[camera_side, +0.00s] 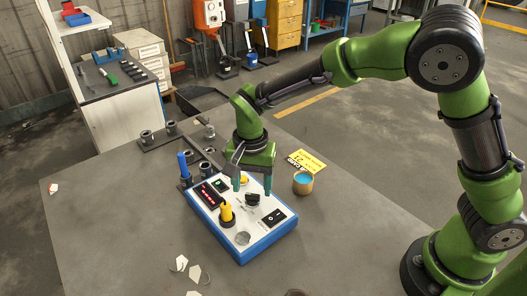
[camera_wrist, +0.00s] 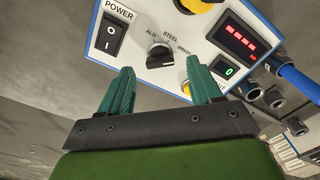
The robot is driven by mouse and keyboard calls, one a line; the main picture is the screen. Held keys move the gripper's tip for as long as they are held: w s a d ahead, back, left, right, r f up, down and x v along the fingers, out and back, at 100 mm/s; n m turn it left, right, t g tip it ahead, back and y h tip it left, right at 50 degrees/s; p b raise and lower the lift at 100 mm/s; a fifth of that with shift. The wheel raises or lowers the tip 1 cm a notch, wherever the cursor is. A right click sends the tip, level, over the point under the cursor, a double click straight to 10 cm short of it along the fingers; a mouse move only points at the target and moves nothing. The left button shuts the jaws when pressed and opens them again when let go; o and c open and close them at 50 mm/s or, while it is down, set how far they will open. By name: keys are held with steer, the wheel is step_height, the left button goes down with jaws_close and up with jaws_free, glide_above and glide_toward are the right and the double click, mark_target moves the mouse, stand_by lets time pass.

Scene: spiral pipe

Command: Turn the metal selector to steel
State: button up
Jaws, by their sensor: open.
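The metal selector is a black knob (camera_wrist: 160,55) on the white top of a blue-edged control box (camera_side: 243,255). In the wrist view the words ALU, STEEL and BRASS are printed around it. I cannot tell for sure which word the knob points at. In the side view the selector (camera_side: 252,199) sits just below my fingertips. My gripper (camera_side: 252,188) is open and points down over the box. In the wrist view its two teal fingertips (camera_wrist: 160,68) lie either side of the knob's position, with nothing between them. I see no contact with the knob.
The box also carries a power switch (camera_wrist: 115,35), a red display (camera_wrist: 238,38), a small green display (camera_wrist: 230,71) and a yellow knob (camera_side: 226,212).

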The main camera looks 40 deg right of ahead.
mark_target(253, 199)
steer(key=shift+f, duration=1.15)
steer(key=c, duration=1)
steer(key=shift+c, duration=0.2)
steer(key=shift+n, duration=0.4)
steer(key=n, duration=0.4)
steer(key=shift+n, duration=2.5)
